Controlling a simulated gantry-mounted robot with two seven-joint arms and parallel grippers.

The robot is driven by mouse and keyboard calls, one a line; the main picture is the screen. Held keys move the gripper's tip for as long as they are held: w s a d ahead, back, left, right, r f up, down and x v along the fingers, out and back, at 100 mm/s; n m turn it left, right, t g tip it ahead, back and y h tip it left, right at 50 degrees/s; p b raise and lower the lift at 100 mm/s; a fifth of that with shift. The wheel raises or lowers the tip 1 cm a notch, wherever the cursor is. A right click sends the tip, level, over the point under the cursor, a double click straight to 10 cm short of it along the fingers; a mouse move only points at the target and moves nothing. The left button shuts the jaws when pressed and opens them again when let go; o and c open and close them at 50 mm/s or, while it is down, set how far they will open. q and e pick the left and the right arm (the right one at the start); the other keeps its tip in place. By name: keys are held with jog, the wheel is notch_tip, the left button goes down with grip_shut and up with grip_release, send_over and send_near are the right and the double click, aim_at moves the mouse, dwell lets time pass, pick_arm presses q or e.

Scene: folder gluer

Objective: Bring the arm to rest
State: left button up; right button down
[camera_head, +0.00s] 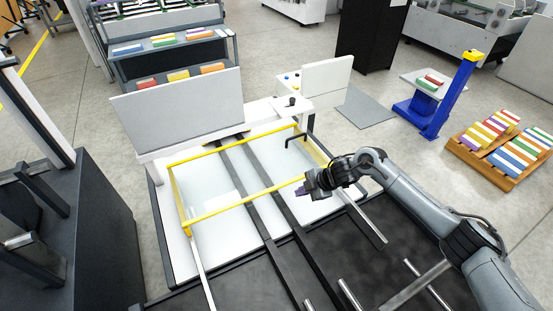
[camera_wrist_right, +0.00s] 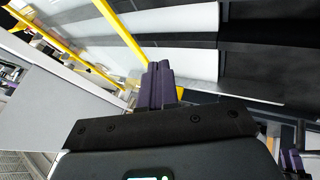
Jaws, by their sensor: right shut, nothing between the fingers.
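My right arm (camera_head: 405,190) reaches in from the right in the head view. Its gripper (camera_head: 301,194) is over the machine bed, close to the front bar of the yellow frame (camera_head: 247,204). In the right wrist view the purple fingers of the right gripper (camera_wrist_right: 158,84) are together with nothing between them. The yellow frame also shows in the wrist view (camera_wrist_right: 122,33). I cannot tell whether the gripper touches the bar.
Under the frame lies a white bed (camera_head: 205,190) with dark rails (camera_head: 262,188). A grey panel (camera_head: 180,108) stands behind it. A blue and yellow post (camera_head: 455,95) and a pallet of coloured stacks (camera_head: 500,148) stand to the right. Open floor lies between.

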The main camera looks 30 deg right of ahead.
jog(key=s+a+f+t, duration=0.1)
jog(key=s+a+f, duration=0.1)
jog(key=a, duration=0.3)
jog(key=s+a+f, duration=0.2)
jog(key=a+f, duration=0.1)
jog(key=a, duration=0.3)
jog(key=s+a+m+t+h, duration=0.1)
jog(key=s+a+m, duration=0.2)
jog(key=s, duration=0.3)
jog(key=s+a+m+h, duration=0.1)
jog(key=s+a+m, duration=0.2)
jog(key=s+a, duration=0.15)
jog(key=s+d+r+m+g+h, duration=0.15)
jog(key=s+d+m, duration=0.25)
jog(key=s, duration=0.6)
jog(key=s+d+r+m+g+h, duration=0.1)
jog(key=s+d+m+g, duration=0.15)
jog(key=s+m, duration=0.45)
jog(key=s+d+r+n+p, duration=0.1)
jog(key=s+r+n+p, duration=0.1)
jog(key=r+p, duration=1.6)
jog(key=shift+s+r+p, duration=0.35)
jog(key=shift+s+p, duration=0.15)
